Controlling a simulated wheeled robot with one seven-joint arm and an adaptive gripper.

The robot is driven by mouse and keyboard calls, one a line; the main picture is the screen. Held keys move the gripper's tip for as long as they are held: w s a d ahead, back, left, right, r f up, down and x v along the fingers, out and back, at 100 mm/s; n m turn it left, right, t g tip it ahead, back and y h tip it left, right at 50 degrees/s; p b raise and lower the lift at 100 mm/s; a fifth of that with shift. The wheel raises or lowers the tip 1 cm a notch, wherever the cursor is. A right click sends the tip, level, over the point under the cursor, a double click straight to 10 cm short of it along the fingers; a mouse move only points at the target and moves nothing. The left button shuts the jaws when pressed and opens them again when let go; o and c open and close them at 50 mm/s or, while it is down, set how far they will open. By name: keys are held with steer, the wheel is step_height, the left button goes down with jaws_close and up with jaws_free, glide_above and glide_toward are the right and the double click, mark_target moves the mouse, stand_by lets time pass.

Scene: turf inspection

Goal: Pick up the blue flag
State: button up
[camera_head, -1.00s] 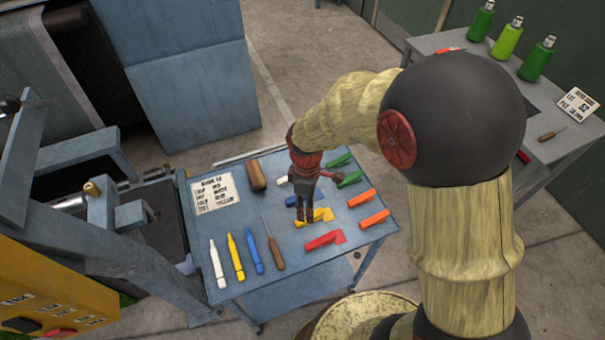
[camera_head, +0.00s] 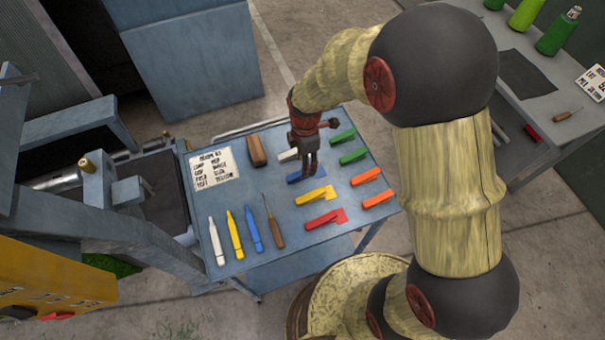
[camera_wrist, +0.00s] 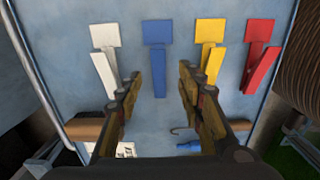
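The blue flag (camera_wrist: 157,68) lies flat on the blue-grey table between a white flag (camera_wrist: 104,64) and a yellow flag (camera_wrist: 208,58) in the wrist view. In the head view the blue flag (camera_head: 319,175) is partly hidden by my gripper (camera_head: 308,172). In the wrist view my gripper (camera_wrist: 160,80) is open and empty, its fingers on either side of the blue flag's strip. The fingertips appear above the strip; I cannot tell how high.
A red flag (camera_head: 326,218), green flags (camera_head: 352,156) and orange flags (camera_head: 377,199) lie nearby on the table (camera_head: 205,205). Several pen-like tools, a screwdriver (camera_head: 273,220), a brown block (camera_head: 257,151) and a white label card (camera_head: 212,168) are on the left side.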

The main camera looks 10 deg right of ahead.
steer(key=f+b, duration=0.1)
steer(key=f, duration=0.4)
steer(key=shift+a, duration=0.2)
jaws_close()
stand_by(0.3)
